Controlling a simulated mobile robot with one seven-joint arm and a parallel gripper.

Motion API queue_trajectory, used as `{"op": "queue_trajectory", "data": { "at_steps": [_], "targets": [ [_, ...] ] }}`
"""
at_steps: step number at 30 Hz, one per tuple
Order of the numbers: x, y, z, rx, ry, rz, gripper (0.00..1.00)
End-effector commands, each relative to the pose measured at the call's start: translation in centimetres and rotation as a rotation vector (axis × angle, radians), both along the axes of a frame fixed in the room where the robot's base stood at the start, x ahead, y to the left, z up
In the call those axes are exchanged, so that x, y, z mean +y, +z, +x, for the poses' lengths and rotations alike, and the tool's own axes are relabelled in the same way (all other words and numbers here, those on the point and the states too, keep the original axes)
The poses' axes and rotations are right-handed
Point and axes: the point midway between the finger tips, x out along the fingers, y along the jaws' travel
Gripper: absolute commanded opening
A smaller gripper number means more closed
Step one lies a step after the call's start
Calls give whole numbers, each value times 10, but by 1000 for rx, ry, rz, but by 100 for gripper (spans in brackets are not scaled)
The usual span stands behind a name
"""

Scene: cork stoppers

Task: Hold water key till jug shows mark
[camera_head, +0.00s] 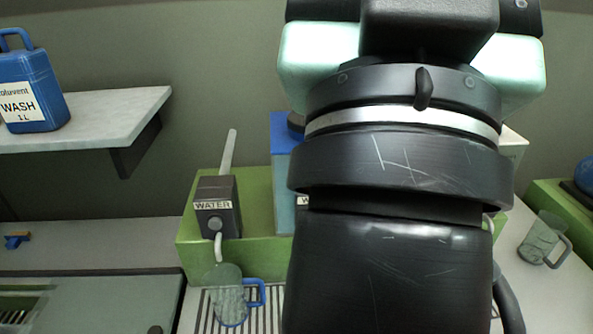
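The water tap is a dark box labelled WATER (217,205) on the front of a green block, with a pale lever (228,152) rising from its top, tilted slightly right. A curved spout comes down from its front. A clear jug (229,302) with a blue handle stands under the spout on a slatted drip grate. I cannot make out its mark or the water level. My arm fills the middle right of the view. My gripper is not in view, so its place relative to the lever and jug is hidden.
The grate (203,318) shows around the jug. A blue WASH container (30,90) stands on a shelf (100,113) at upper left. Another clear jug (542,238) is at far right. A blue panel (283,165) is partly hidden behind my arm. The counter (90,240) at left is mostly clear.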

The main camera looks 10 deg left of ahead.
Motion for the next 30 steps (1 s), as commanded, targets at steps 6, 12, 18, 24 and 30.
{"op": "queue_trajectory", "data": {
  "at_steps": [6, 12, 18, 24, 30],
  "targets": [
    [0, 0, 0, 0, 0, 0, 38],
    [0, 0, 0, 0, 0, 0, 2],
    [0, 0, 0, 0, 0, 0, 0],
    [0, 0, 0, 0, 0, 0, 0],
    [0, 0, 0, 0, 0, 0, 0]
  ]
}}
